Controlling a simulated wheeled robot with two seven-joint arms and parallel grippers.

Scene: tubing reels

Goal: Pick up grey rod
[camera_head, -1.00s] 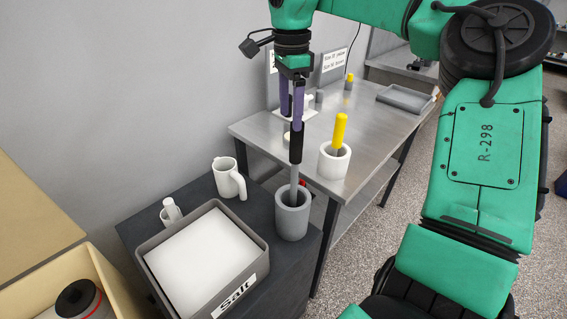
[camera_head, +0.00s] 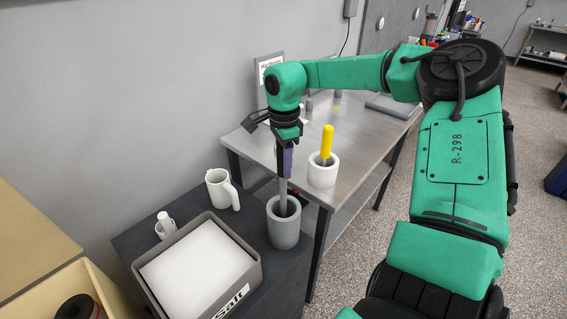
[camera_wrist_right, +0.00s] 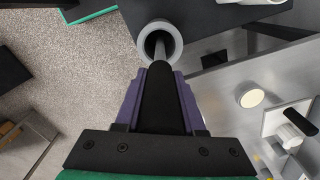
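The grey rod (camera_head: 283,191) stands nearly upright in a grey cup (camera_head: 284,230) on the dark counter. Its lower end is hidden inside the cup. In the right wrist view, its black handle (camera_wrist_right: 163,100) lies between the purple fingers of my right gripper (camera_wrist_right: 163,88). No clear gap shows there, but I cannot tell whether the fingers press on it. In the head view, my right gripper (camera_head: 285,165) points down over the cup, around the handle. My left gripper is not in view.
Left of the cup are a tray of white salt (camera_head: 262,268), a white jug (camera_head: 221,190) and a small white bottle (camera_head: 165,224). Behind it, a metal table (camera_head: 345,160) bears a white cup (camera_head: 322,172) with a yellow-handled tool (camera_head: 327,140).

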